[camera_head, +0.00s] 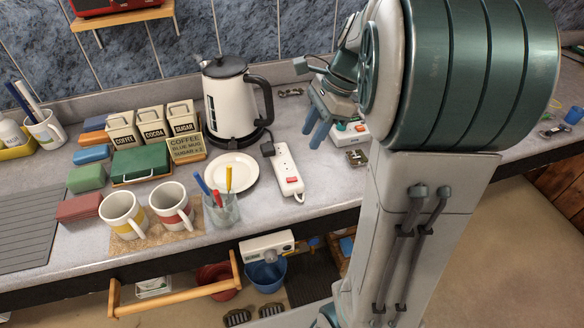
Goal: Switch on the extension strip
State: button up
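The white extension strip (285,163) lies on the counter right of the white plate. A red switch (292,180) shows near its front end, and a dark plug (267,149) is at its far end. I cannot tell the switch's position. My gripper (313,136) is above the counter, right of and behind the strip and apart from it. Its two teal fingers point down with a gap between them and nothing seen in it. My arm hides part of the counter to the right.
A black-and-cream kettle (228,103) stands behind the plate (231,172). A glass of pens (221,209) and two mugs (122,215) stand left of the strip. A white device with a red button (351,134) sits behind my gripper. The counter immediately right of the strip is clear.

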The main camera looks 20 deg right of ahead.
aim_at(288, 179)
jog(key=x, duration=1.2)
jog(key=shift+f, duration=0.15)
grip_shut()
